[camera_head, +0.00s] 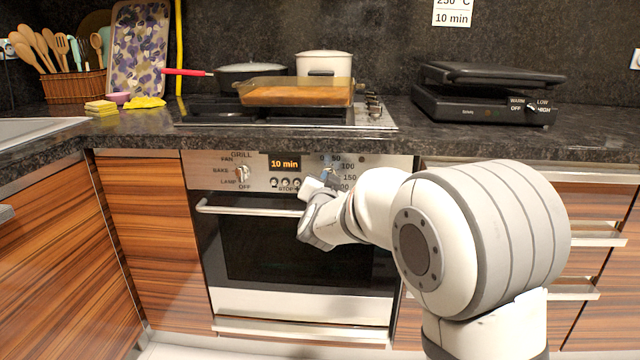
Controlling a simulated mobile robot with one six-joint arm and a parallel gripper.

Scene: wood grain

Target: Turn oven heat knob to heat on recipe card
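The oven (296,250) is set into the cabinets under the counter. The heat dial scale (348,167) on the right of its control panel shows 50, 100 and 150, with a lower number partly covered. My gripper (327,178) is at this dial and hides most of the heat knob. I cannot tell whether its fingers touch or grasp the knob, or where the knob points. The recipe card (453,14) on the back wall is cut by the top edge; it reads 10 min below what looks like 250 °C.
The function knob (242,174) and a display (284,164) reading 10 min are on the panel's left and middle. The oven door handle (245,209) juts out below. A glass dish (296,92) stands on the hob, and a black grill (485,95) stands right of it.

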